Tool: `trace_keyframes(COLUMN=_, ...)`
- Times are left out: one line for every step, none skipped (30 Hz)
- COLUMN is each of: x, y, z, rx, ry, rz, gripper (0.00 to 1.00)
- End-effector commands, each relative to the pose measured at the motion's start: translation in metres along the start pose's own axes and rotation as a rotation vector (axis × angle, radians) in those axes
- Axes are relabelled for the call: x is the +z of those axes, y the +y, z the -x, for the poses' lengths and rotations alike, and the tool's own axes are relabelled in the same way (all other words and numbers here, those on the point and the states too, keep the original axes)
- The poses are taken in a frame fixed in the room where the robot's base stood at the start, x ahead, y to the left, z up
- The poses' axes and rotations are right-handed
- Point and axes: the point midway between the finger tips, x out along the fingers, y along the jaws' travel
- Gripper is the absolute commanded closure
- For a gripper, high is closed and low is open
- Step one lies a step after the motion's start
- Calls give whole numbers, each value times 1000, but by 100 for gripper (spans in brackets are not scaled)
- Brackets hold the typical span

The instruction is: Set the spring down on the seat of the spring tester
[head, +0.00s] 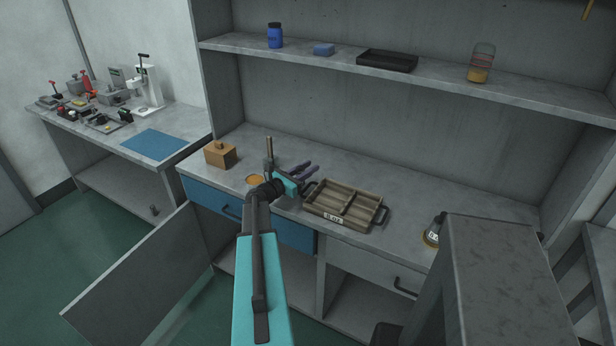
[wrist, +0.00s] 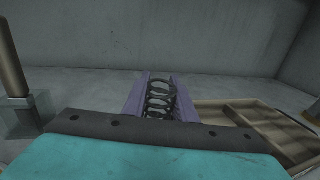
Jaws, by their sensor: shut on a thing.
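My gripper (head: 304,169) is over the middle bench, between a brown upright rod and the divided wooden tray. Its purple fingers also show in the wrist view (wrist: 158,84), shut on a dark coil spring (wrist: 160,98). The spring lies between the two fingers, with several coils visible. In the head view I cannot make the spring out. A white lever stand (head: 149,88) at the back of the left bench looks like the spring tester, far from my gripper. Its seat is too small to make out clearly.
The wooden tray (head: 318,207) is right of my gripper; the brown rod (head: 269,150) and wooden block (head: 220,155) are left. The left bench has a blue mat (head: 154,144) and cluttered small tools. A cabinet door (head: 140,275) hangs open below.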

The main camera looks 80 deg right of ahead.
Motion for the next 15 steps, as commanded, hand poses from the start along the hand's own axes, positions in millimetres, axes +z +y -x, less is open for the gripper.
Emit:
trace_keyframes(x=-1, y=-6, z=6, rx=0, ry=1, rz=0, gripper=100)
trace_keyframes(x=-1, y=-9, z=8, rx=0, ry=1, rz=0, gripper=100)
trace_keyframes(x=0, y=-12, z=12, rx=1, ry=1, rz=0, gripper=100)
trace_keyframes(x=0, y=-14, z=15, rx=1, ry=1, rz=0, gripper=100)
trace_keyframes(x=0, y=-17, z=17, rx=1, ry=1, rz=0, gripper=100)
trace_keyframes(x=1, y=-20, z=21, rx=1, ry=1, rz=0, gripper=100)
trace_keyframes(x=1, y=-23, z=23, rx=1, ry=1, rz=0, gripper=100)
trace_keyframes(x=2, y=-25, z=26, rx=1, ry=1, rz=0, gripper=100)
trace_keyframes(x=2, y=-29, z=30, rx=1, ry=1, rz=0, gripper=100)
trace_keyframes(x=2, y=-31, z=32, rx=1, ry=0, rz=0, gripper=100)
trace_keyframes(x=3, y=-34, z=35, rx=1, ry=0, rz=0, gripper=100)
trace_keyframes(x=3, y=-37, z=38, rx=1, ry=0, rz=0, gripper=100)
trace_keyframes(x=4, y=-40, z=41, rx=1, ry=0, rz=0, gripper=100)
trace_keyframes(x=4, y=-42, z=43, rx=1, ry=0, rz=0, gripper=100)
trace_keyframes(x=4, y=-46, z=47, rx=1, ry=0, rz=0, gripper=100)
